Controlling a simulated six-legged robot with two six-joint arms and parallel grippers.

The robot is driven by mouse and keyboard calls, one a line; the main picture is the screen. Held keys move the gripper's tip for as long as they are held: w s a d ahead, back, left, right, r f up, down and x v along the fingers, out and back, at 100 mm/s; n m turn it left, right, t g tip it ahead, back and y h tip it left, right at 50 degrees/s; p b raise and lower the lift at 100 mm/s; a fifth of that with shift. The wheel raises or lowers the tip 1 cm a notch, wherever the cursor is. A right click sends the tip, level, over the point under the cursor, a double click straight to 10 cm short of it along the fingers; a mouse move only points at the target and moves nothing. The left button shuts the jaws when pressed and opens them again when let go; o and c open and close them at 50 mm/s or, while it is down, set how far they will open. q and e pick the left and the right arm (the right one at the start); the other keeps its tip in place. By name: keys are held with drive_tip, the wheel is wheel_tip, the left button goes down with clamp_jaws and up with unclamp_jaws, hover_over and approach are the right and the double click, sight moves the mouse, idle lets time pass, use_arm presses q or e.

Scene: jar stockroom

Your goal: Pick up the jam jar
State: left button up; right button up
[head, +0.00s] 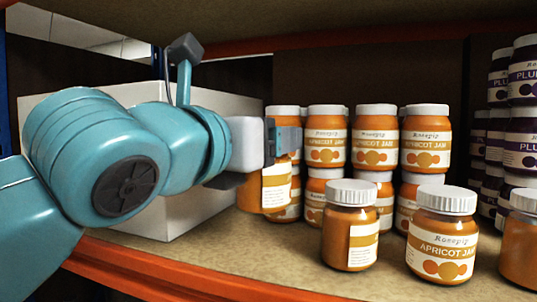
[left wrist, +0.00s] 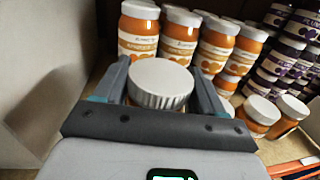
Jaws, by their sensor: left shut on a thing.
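My left gripper (head: 285,141) reaches in from the left and is shut on an apricot jam jar (head: 250,196). Its orange body and pale label show below the fingers in the head view; the gripper hides its upper part. In the left wrist view the jar's white ribbed lid (left wrist: 161,82) sits between the two fingers of the same gripper (left wrist: 162,90). The jar looks upright. I cannot tell whether its base touches the shelf. My right gripper is in neither view.
Stacked apricot jam jars (head: 376,137) stand behind, and single jars (head: 350,236) (head: 442,246) stand at the front right. Dark plum jars (head: 522,138) are stacked at the far right. A white box (head: 195,215) stands behind my arm. An orange shelf edge (head: 180,284) runs along the front.

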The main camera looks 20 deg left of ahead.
use_arm(q)
drive_tip(key=s+b, duration=0.2)
drive_tip(key=s, duration=1.5)
drive_tip(key=shift+s+a+b, duration=0.2)
drive_tip(key=shift+a+b, duration=0.2)
